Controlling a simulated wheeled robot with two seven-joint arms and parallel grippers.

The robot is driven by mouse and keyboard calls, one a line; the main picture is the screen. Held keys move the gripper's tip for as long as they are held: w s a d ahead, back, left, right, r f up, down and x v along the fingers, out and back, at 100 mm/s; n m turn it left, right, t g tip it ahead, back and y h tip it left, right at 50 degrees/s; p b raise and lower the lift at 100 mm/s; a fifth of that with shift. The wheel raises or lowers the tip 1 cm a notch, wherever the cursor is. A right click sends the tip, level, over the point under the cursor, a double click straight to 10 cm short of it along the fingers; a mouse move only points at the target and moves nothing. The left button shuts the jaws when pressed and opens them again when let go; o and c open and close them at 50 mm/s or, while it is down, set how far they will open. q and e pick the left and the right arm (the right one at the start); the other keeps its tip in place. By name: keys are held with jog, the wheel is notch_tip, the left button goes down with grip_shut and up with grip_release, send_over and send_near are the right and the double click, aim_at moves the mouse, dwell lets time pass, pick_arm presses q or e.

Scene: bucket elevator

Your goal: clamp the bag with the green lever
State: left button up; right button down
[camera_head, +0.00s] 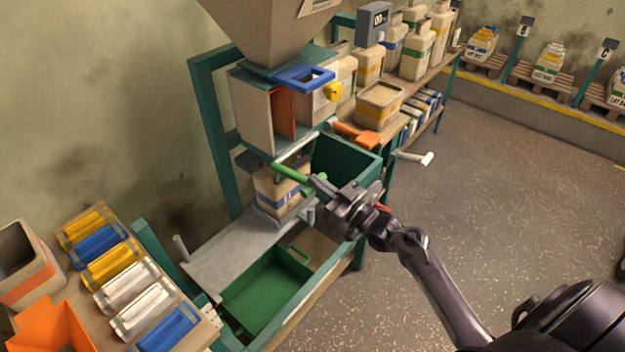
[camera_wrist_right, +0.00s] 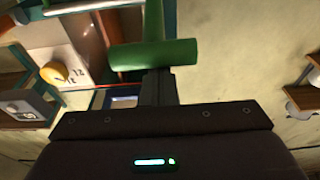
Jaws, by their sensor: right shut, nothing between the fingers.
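The bag (camera_head: 268,190), tan with a blue band, stands upright under the machine's spout on a small grey platform. The green lever (camera_head: 288,172) sticks out at the bag's top, toward my right gripper. In the right wrist view the lever's T-shaped green handle (camera_wrist_right: 155,53) is large, just beyond my fingertips. My right gripper (camera_head: 316,181) is shut and empty, its tips at the handle's end; I cannot tell whether they touch. The gripper (camera_wrist_right: 158,84) also shows in the right wrist view. The bag's mouth is partly hidden by the lever and clamp. My left gripper is out of view.
A table with coloured packs (camera_head: 110,265) is at left. Open floor lies right.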

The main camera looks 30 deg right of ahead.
pick_arm(q)
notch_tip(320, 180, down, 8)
jog(key=b, duration=0.6)
pick_arm(e)
jog(key=shift+s+f+t+y, duration=0.1)
jog(key=shift+f+t+y, duration=0.3)
jog(key=shift+f, duration=0.95)
jog(key=shift+f+t+y, duration=0.1)
jog(key=shift+f+t, duration=0.5)
jog(key=shift+f, duration=0.7)
